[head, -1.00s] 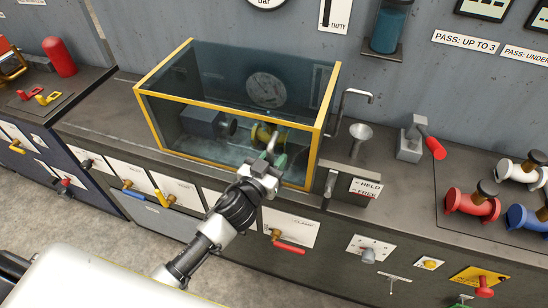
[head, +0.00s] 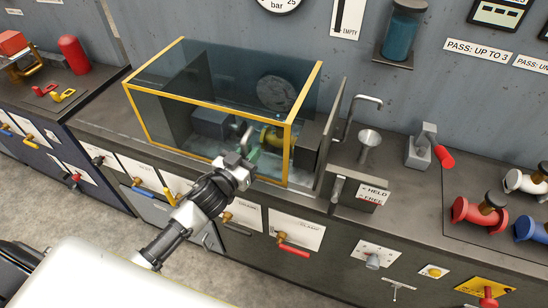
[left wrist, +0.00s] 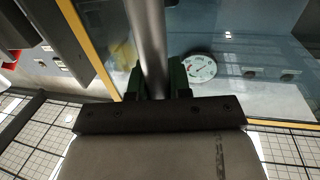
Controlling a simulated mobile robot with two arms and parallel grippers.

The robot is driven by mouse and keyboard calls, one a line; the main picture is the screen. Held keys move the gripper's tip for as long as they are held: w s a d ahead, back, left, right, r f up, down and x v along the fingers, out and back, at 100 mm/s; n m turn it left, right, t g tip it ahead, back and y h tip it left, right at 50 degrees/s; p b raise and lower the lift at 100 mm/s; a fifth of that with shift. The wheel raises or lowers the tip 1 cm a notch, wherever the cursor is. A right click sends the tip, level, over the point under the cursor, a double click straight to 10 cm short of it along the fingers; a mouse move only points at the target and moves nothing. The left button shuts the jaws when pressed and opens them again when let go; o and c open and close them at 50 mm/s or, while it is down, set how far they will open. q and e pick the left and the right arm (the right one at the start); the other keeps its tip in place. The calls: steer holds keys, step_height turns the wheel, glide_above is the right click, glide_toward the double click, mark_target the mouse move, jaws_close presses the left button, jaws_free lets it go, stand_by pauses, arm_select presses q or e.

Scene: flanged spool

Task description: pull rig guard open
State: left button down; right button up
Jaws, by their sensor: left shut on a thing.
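The rig guard (head: 205,104) is a clear box with a yellow frame on the bench. Its grey bar handle (head: 247,134) stands at the front. My left gripper (head: 246,154) is shut on this handle. In the left wrist view the handle (left wrist: 147,40) runs up between the green fingertips (left wrist: 157,80) of my gripper. Through the guard I see a grey-blue block (head: 211,122) and a yellow flanged part (head: 270,137). A dark block (head: 307,150) and an upright panel (head: 331,135) stand uncovered past the guard's right end. My right gripper is not in view.
A held/free sign (head: 372,195) and a funnel (head: 368,140) stand right of the rig. The bench (head: 98,122) left of the guard is clear.

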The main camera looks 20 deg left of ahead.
mark_target(204, 131)
arm_select(q)
steer(key=a, duration=1.6)
steer(key=shift+w, duration=0.3)
steer(key=a+b, duration=0.2)
steer(key=a, duration=0.3)
steer(key=a+b, duration=0.2)
steer(key=a, duration=0.4)
steer(key=a+b, duration=0.2)
steer(key=a, duration=0.4)
steer(key=shift+w+a, duration=0.2)
steer(key=shift+w, duration=0.05)
steer(key=c, duration=1.3)
jaws_free()
steer(key=shift+c, duration=0.2)
steer(key=v, duration=1)
steer(key=shift+s+p, duration=0.35)
steer(key=shift+p, duration=0.05)
steer(key=shift+a+f, duration=0.1)
steer(key=shift+a, duration=0.05)
